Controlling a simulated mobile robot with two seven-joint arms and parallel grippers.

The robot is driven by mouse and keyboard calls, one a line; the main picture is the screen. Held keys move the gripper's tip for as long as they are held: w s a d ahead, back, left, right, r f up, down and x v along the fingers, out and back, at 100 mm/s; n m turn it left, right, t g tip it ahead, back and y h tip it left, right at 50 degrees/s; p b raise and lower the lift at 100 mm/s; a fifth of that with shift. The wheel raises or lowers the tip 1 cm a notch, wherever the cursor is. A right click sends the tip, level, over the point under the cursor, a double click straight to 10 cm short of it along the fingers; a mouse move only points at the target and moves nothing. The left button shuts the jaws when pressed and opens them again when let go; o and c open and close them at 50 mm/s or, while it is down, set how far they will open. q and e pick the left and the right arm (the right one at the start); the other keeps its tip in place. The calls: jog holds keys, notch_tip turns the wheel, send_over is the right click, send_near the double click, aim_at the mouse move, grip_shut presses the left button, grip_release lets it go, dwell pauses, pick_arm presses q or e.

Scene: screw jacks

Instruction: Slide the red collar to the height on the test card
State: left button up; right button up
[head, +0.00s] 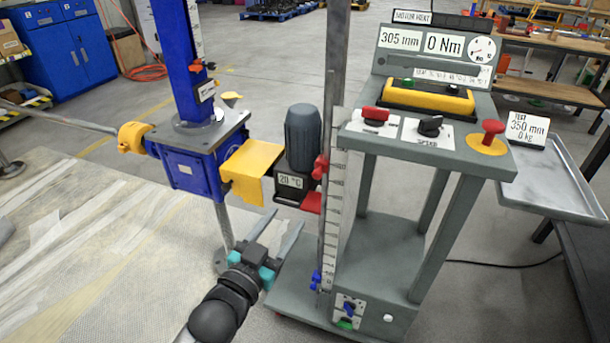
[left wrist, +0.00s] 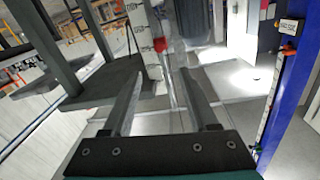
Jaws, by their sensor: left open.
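A red collar (head: 320,167) sits on the upright rail beside a white scale (head: 336,205), near its upper part. A red plate (head: 311,203) shows just below it, by the grey motor. The test card (head: 527,124) stands on a tray at the right and reads 350 mm, 0 kg. My left gripper (head: 287,218) is open and empty, below and left of the red collar in the head view. In the left wrist view, a red part (left wrist: 159,45) shows beyond the open fingers; I cannot tell which red part it is. My right gripper is out of view.
The console display (head: 401,39) reads 305 mm, beside 0 Nm. A red knob (head: 375,115), a black knob (head: 430,125) and a red mushroom button (head: 492,131) are on the console. A blue jack (head: 190,165) stands left.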

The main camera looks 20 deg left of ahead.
pick_arm(q)
jog(key=b, duration=0.4)
send_near(316, 177)
jog(key=w, duration=0.6)
jog(key=shift+w+d+r, duration=0.15)
jog(key=shift+w+d, duration=0.2)
jog(key=shift+w, duration=0.05)
jog(key=shift+w+d+b, duration=0.15)
jog(key=shift+w+b, duration=0.2)
jog(key=shift+w, duration=0.8)
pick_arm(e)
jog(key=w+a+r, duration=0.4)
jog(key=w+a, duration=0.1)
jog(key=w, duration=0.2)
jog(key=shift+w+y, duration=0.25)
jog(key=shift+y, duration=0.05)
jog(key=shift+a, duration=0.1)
pick_arm(q)
grip_shut()
